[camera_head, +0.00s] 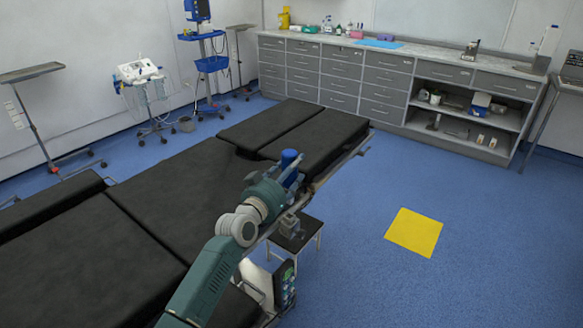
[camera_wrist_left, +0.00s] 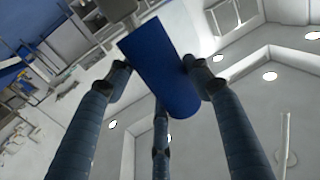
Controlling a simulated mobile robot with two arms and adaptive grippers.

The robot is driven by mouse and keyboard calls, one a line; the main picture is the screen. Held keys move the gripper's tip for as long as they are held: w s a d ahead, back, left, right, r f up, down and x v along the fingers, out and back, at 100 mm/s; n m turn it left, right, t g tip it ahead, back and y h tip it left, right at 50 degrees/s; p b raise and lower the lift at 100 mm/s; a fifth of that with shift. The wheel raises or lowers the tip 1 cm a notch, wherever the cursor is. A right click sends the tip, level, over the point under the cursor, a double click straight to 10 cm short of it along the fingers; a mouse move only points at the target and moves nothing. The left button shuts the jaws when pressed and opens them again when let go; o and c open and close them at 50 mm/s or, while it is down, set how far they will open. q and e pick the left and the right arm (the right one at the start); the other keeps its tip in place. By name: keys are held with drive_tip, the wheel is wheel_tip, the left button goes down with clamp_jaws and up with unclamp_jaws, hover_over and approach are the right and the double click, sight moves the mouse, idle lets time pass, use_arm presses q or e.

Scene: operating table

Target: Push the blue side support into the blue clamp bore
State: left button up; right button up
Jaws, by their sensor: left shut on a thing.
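My left gripper (camera_wrist_left: 158,85) is shut on the blue side support (camera_wrist_left: 158,65), a plain blue cylinder that sits tilted between its fingers in the left wrist view. In the head view the blue side support (camera_head: 289,157) shows its top above the gripper, at the right edge of the operating table (camera_head: 165,195). The gripper and wrist hide its lower part. I cannot make out the blue clamp bore for sure; blue-grey parts beside the gripper blend together. My right gripper is in neither view.
A metal side rail (camera_head: 345,160) runs along the table's right edge. A small black stool (camera_head: 297,236) with a grey object on it stands below the gripper. A yellow mat (camera_head: 414,232) lies on open blue floor to the right. Grey cabinets (camera_head: 385,85) line the back wall.

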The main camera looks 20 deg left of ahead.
sight(288, 183)
use_arm(q)
drive_tip(key=shift+w, duration=0.1)
wheel_tip(288, 183, down, 2)
drive_tip(key=shift+a+f+b, duration=0.1)
drive_tip(key=shift+b, duration=0.45)
drive_tip(key=shift+f+b, duration=0.3)
drive_tip(key=shift+f, duration=0.4)
drive_tip(key=shift+f+b, duration=0.3)
drive_tip(key=shift+b, duration=0.2)
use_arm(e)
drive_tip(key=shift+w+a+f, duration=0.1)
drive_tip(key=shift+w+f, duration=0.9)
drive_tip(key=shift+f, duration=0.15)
